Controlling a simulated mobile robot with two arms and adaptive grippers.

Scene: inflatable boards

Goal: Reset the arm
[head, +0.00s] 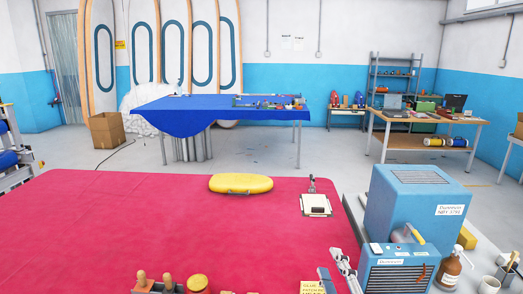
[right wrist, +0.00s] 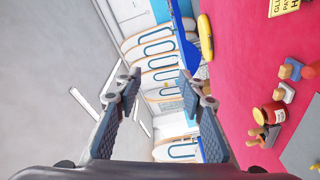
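My right gripper (head: 344,264) shows at the bottom of the head view, over the front right part of the red-topped table (head: 130,225), beside a blue machine. In the right wrist view my right gripper (right wrist: 159,82) has its two dark fingers spread apart. Nothing is between the fingers; the room behind shows through the gap. The wrist picture is turned on its side, with the red tabletop (right wrist: 235,75) at the right. My left gripper is not in the head view.
A yellow float (head: 241,183) and a clipboard (head: 316,205) lie on the red table. A jar (head: 197,283) and wooden-handled tools stand at its front edge. Blue machines (head: 418,205) and a brown bottle (head: 449,270) crowd the right. The table's left half is clear.

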